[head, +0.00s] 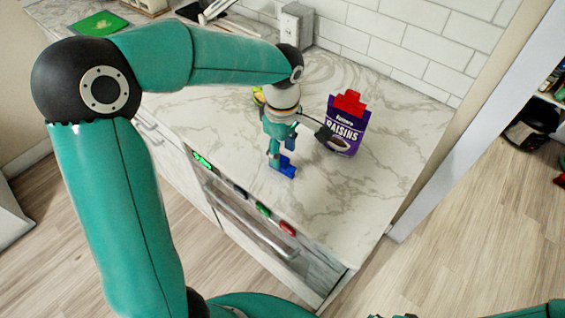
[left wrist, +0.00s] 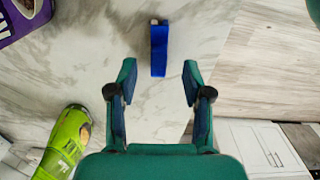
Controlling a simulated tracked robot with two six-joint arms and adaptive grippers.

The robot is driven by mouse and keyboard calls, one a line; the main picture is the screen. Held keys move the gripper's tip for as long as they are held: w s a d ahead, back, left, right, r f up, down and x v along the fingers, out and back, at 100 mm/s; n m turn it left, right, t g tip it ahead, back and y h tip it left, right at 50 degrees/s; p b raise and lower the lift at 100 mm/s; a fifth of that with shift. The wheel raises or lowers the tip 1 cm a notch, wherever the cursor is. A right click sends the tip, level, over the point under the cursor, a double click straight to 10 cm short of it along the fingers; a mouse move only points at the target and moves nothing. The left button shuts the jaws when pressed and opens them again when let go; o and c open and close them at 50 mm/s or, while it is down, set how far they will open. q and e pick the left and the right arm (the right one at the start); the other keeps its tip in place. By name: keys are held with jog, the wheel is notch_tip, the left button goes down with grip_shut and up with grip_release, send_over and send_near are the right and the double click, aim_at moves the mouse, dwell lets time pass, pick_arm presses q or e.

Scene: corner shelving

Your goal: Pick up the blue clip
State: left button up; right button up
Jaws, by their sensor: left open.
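The blue clip (head: 284,168) lies on the marble counter near its front edge. In the left wrist view the blue clip (left wrist: 158,50) is ahead of the fingertips, roughly centred between them and apart from both. My left gripper (head: 277,152) points down over the counter close to the clip and hides part of it in the head view. In the left wrist view the left gripper (left wrist: 158,82) is open, with nothing between its fingers. My right gripper does not show.
A purple raisins bag (head: 345,135) with a red clip (head: 349,103) on top stands right of the gripper. A green package (left wrist: 66,140) lies left of the gripper in the wrist view. The counter's front edge and coloured knobs (head: 263,208) are close. Bare marble (head: 350,195) lies to the right.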

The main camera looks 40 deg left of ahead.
aim_at(283, 158)
pick_arm(q)
notch_tip(283, 158, down, 5)
jog(key=shift+w+f+p, duration=0.1)
jog(key=shift+p, duration=0.5)
jog(key=c, duration=0.9)
